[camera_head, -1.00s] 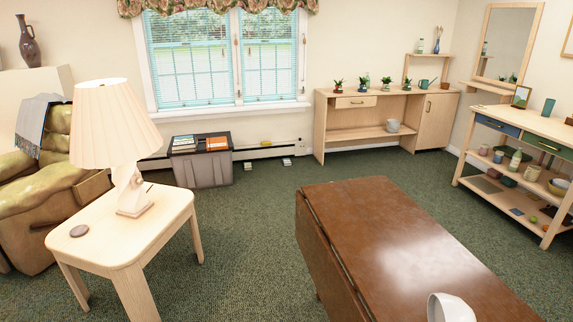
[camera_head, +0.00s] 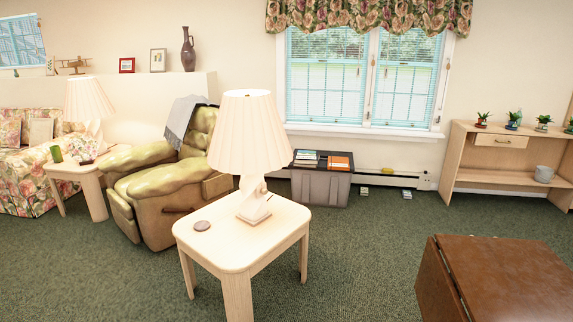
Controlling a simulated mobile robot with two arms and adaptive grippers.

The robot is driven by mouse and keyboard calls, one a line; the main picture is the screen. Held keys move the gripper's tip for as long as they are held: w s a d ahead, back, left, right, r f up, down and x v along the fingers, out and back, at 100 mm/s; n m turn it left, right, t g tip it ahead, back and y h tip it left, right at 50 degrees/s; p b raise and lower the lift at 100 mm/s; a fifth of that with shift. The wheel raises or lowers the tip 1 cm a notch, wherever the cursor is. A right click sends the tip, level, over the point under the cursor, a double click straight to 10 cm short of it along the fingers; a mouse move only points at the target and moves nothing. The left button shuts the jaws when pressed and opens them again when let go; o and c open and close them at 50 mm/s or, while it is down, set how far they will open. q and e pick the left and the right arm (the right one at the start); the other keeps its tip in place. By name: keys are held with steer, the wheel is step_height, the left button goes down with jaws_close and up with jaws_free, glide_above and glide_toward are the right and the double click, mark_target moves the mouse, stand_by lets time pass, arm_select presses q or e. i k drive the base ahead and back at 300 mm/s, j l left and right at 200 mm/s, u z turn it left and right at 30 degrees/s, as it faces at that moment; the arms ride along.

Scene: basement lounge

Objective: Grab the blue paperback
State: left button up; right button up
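I cannot pick out a blue paperback in this view. A small stack of books (camera_head: 306,155) lies on the left of a grey storage bin's dark lid, and an orange book (camera_head: 338,162) lies on the right of it. The stack is too small to tell its covers apart, though pale and dark edges show. Neither of my grippers is in view.
The storage bin (camera_head: 320,187) stands under the window. A side table (camera_head: 265,245) with a lamp (camera_head: 251,135) stands in front of it. A green armchair (camera_head: 160,195) is left, a brown table (camera_head: 505,280) lower right. Green carpet between the two tables is clear.

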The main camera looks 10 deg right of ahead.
mark_target(407, 195)
steer(key=i+l+z, duration=0.1)
steer(key=i, duration=0.5)
steer(key=i+l+z, duration=0.1)
steer(key=i+l, duration=0.15)
steer(key=i, duration=0.3)
steer(key=i+l+z, duration=0.1)
steer(key=i, duration=0.5)
steer(key=i+l+z, duration=0.1)
steer(key=i+l, duration=0.15)
steer(key=i, duration=0.35)
steer(key=i+l+z, duration=0.15)
steer(key=i, duration=0.4)
steer(key=i+l+z, duration=0.1)
steer(key=i+l, duration=0.15)
steer(key=i, duration=0.35)
steer(key=i+l+z, duration=0.1)
steer(key=i+l, duration=0.2)
steer(key=i, duration=0.15)
steer(key=i+l+z, duration=0.15)
steer(key=i, duration=0.35)
steer(key=i+l+z, duration=0.1)
steer(key=i+l, duration=0.15)
steer(key=i, duration=0.2)
steer(key=i+l+z, duration=0.1)
steer(key=i, duration=0.4)
